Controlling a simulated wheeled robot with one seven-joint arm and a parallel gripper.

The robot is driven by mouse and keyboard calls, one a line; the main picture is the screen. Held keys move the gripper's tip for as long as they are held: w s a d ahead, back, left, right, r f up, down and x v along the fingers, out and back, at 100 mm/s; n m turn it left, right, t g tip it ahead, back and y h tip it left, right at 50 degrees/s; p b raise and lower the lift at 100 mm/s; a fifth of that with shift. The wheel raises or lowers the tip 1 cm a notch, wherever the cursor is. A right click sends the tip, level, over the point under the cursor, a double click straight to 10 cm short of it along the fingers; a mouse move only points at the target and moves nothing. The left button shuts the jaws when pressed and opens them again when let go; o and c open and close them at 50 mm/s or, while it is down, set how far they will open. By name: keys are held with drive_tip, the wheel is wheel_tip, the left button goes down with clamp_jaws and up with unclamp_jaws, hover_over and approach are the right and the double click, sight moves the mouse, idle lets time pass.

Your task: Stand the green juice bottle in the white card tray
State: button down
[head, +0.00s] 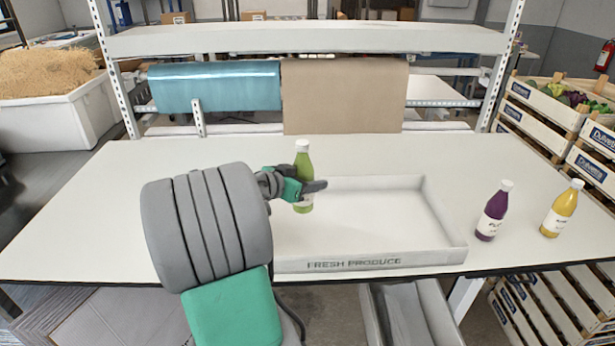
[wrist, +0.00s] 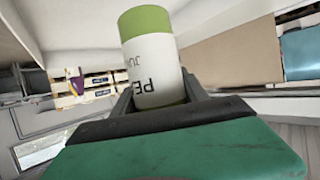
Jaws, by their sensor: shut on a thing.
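The green juice bottle (head: 303,160) has a white cap and a white label, and it stands upright in my gripper (head: 305,188). In the wrist view the fingers (wrist: 163,98) are closed on the sides of the bottle (wrist: 152,62), around its label. The white card tray (head: 368,262), marked FRESH PRODUCE, lies on the table. The bottle appears over the left part of the tray; I cannot tell whether its base touches the floor. My arm hides the tray's left end.
A purple bottle (head: 493,212) and a yellow bottle (head: 562,209) stand on the table (head: 100,215) to the right of the tray. The visible tray floor is empty to the right of the green bottle. Blue and brown paper rolls (head: 345,95) hang behind the table.

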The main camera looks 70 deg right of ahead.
idle(0.3)
wheel_tip(320, 180, down, 10)
drive_tip(key=b, duration=1)
drive_tip(key=shift+w+a, duration=0.1)
idle(0.4)
drive_tip(key=c, duration=0.9)
unclamp_jaws()
drive_tip(key=o, duration=0.4)
drive_tip(key=shift+f, duration=0.15)
wheel_tip(320, 180, up, 13)
drive_tip(key=p, duration=0.6)
